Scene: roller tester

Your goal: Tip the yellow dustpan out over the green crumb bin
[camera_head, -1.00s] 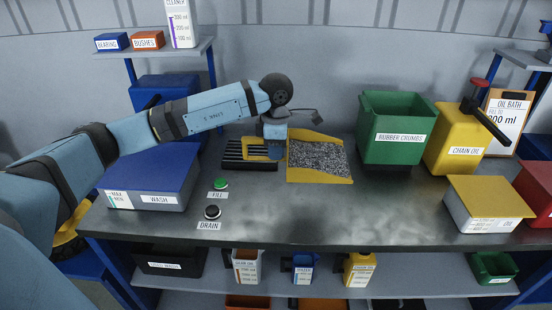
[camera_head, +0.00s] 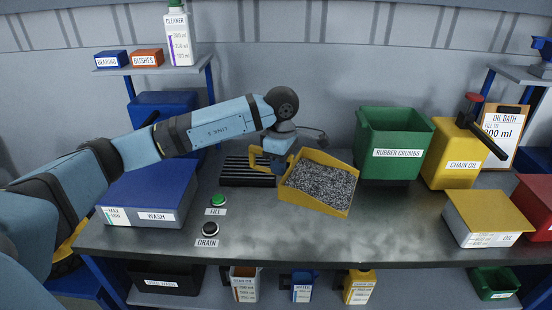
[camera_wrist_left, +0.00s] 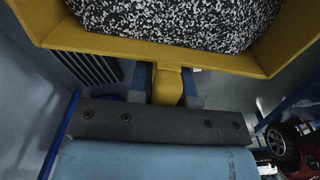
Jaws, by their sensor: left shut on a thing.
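The yellow dustpan (camera_head: 318,206) is full of grey-and-white speckled crumbs (camera_head: 320,182). It appears raised a little off the bench and is slightly turned, its front towards the lower right. My left gripper (camera_head: 273,158) is shut on the dustpan's handle at its back left. In the left wrist view the yellow handle (camera_wrist_left: 167,86) sits between the fingers, with the pan's back wall (camera_wrist_left: 150,50) and the crumbs beyond. The green crumb bin (camera_head: 396,150), labelled RUBBER CRUMBS, stands open-topped to the right of the dustpan, apart from it. My right gripper is not in view.
A dark slatted grate (camera_head: 247,172) lies left of the dustpan. The blue WASH box (camera_head: 150,192) and the FILL (camera_head: 218,201) and DRAIN (camera_head: 210,229) buttons are further left. A yellow CHAIN OIL container (camera_head: 455,155) stands right of the bin. The bench front is clear.

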